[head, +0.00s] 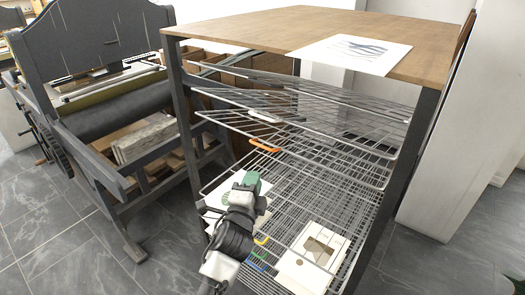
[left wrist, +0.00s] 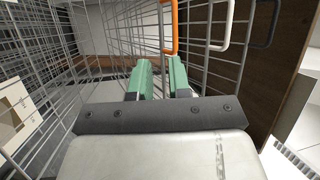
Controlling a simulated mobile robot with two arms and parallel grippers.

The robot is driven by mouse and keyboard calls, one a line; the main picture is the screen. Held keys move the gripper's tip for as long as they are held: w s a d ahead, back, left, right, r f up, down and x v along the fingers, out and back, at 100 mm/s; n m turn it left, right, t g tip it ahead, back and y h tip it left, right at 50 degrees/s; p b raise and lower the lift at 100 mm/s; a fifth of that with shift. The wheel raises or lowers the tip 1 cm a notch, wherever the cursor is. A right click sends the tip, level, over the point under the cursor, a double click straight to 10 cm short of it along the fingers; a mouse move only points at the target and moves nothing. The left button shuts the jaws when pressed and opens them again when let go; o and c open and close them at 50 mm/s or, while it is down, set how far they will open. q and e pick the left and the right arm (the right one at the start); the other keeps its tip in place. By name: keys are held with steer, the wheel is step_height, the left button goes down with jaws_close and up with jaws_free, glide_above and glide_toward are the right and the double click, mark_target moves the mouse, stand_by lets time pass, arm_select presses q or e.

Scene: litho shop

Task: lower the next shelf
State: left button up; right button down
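The drying rack holds a stack of wire shelves. The upper shelves (head: 300,98) are raised at a slant; the lower ones (head: 340,205) lie closely stacked. A shelf with an orange handle (head: 265,146) is below one with a white handle (head: 265,117). In the left wrist view the orange handle (left wrist: 168,28), white handle (left wrist: 221,28) and a dark handle (left wrist: 267,24) show beyond the fingers. My left gripper (head: 248,181), with green fingertips, is at the rack's front, below and apart from the orange handle. Its fingers (left wrist: 161,76) are parted, with nothing seen between them. My right gripper is out of view.
Lower handles are yellow (head: 262,240) and blue (head: 256,265). A print (head: 312,256) lies on a lower shelf. The wooden top (head: 300,25) bears another print (head: 350,54). A press (head: 100,105) stands at left; a dark post (head: 405,170) edges the rack.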

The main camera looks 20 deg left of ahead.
mark_target(262, 147)
arm_select(q)
steer(key=w+r, duration=0.1)
steer(key=w, duration=0.2)
steer(key=w+r, duration=0.1)
steer(key=w, duration=0.3)
steer(key=w+r, duration=0.2)
steer(key=w, duration=0.1)
steer(key=shift+w+a+p, duration=0.15)
steer(key=shift+a+p, duration=0.2)
steer(key=shift+p, duration=0.05)
jaws_close()
steer(key=shift+f, duration=0.1)
